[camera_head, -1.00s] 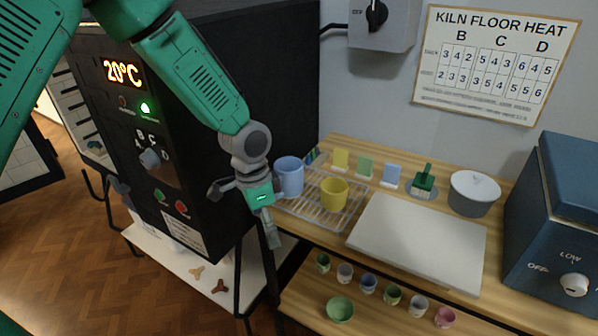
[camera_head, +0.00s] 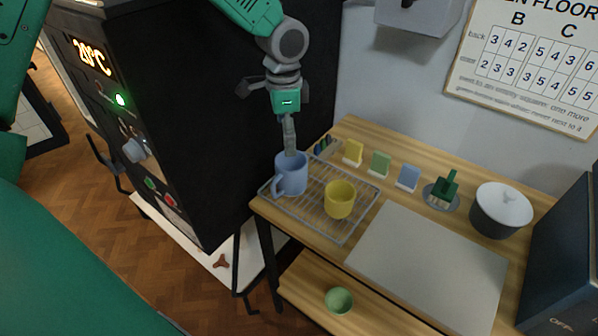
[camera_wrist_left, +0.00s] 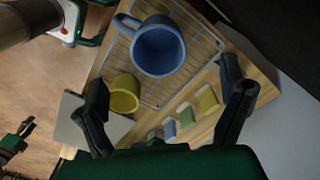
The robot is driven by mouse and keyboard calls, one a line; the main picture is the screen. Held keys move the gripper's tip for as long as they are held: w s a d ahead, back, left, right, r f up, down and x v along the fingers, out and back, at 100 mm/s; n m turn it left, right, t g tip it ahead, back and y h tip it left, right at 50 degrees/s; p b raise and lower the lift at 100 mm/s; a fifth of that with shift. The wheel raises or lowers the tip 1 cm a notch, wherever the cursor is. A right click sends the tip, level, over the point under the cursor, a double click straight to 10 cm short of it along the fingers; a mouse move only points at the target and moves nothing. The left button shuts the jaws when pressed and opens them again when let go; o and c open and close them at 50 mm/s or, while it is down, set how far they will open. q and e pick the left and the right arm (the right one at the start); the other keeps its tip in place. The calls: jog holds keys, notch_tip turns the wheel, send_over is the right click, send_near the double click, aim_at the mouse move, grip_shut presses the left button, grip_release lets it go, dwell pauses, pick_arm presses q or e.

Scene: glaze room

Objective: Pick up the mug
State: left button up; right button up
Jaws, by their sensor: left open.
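The blue mug (camera_head: 291,175) stands upright at the left end of a wire rack (camera_head: 335,236), its handle toward the front left. In the left wrist view the mug (camera_wrist_left: 158,48) shows its open mouth, with the handle at upper left. My left gripper (camera_head: 290,143) points down just above and behind the mug's rim. In the wrist view my left gripper (camera_wrist_left: 162,100) has its fingers spread with nothing between them. I cannot tell whether a finger touches the rim. A dark finger-like part, likely my right gripper (camera_wrist_left: 17,141), shows small at the wrist view's left edge.
A yellow cup (camera_head: 340,199) stands on the rack close right of the mug. Colour tiles (camera_head: 380,164), a green brush (camera_head: 446,187), a lidded pot (camera_head: 501,210) and a pale slab (camera_head: 430,265) share the bench. The black kiln (camera_head: 215,120) stands close at left.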

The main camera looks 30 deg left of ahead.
aim_at(296, 166)
pick_arm(q)
jog(key=f, duration=0.2)
jog(key=d+f, duration=0.1)
jog(key=f, duration=0.3)
jog(key=shift+d+f+p, duration=0.25)
jog(key=shift+f+p, duration=0.05)
jog(key=shift+f, duration=0.05)
jog(key=shift+s+d+f+p, duration=0.1)
jog(key=shift+d+f+p, duration=0.4)
jog(key=shift+f, duration=0.45)
jog(key=shift+a+f, duration=0.85)
jog(key=shift+f, duration=0.25)
jog(key=shift+a+f, duration=0.3)
jog(key=shift+a, duration=0.55)
jog(key=shift+d, duration=0.1)
jog(key=shift+d+r, duration=0.1)
jog(key=shift+d, duration=0.3)
jog(key=c, duration=1.3)
jog(key=shift+d, duration=0.25)
jog(key=shift+c, duration=0.7)
jog(key=shift+d+r, duration=0.15)
pick_arm(e)
jog(key=shift+s+a+r, duration=0.15)
jog(key=shift+r, duration=0.75)
